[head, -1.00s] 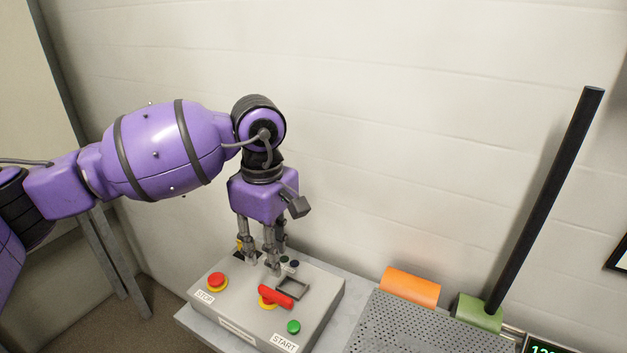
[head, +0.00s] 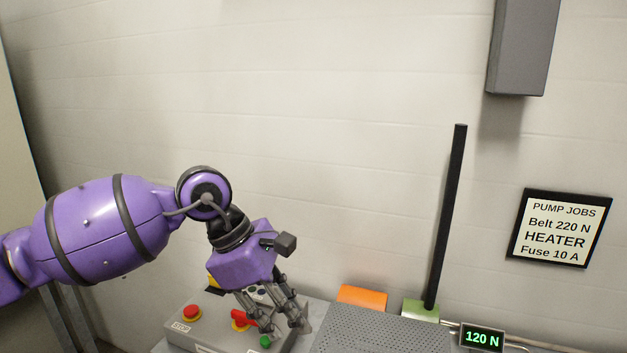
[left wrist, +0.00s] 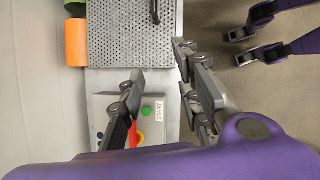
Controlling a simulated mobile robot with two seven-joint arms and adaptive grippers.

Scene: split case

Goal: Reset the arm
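My left arm comes in from the left in the head view, purple with dark joints. Its gripper (head: 284,322) points down over the right part of the grey control box, near the green START button (head: 265,341). In the left wrist view the fingers of my left gripper (left wrist: 162,62) stand apart with nothing between them. The gripper partly covers the box in the head view, and whether it touches the box cannot be told.
The box carries a red stop button (head: 192,312) and a red handle (head: 241,319). To its right are a perforated plate (head: 380,330), an orange block (head: 362,297), an upright black bar (head: 447,220) and a 120 N display (head: 482,338). A job sign (head: 560,228) hangs on the wall.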

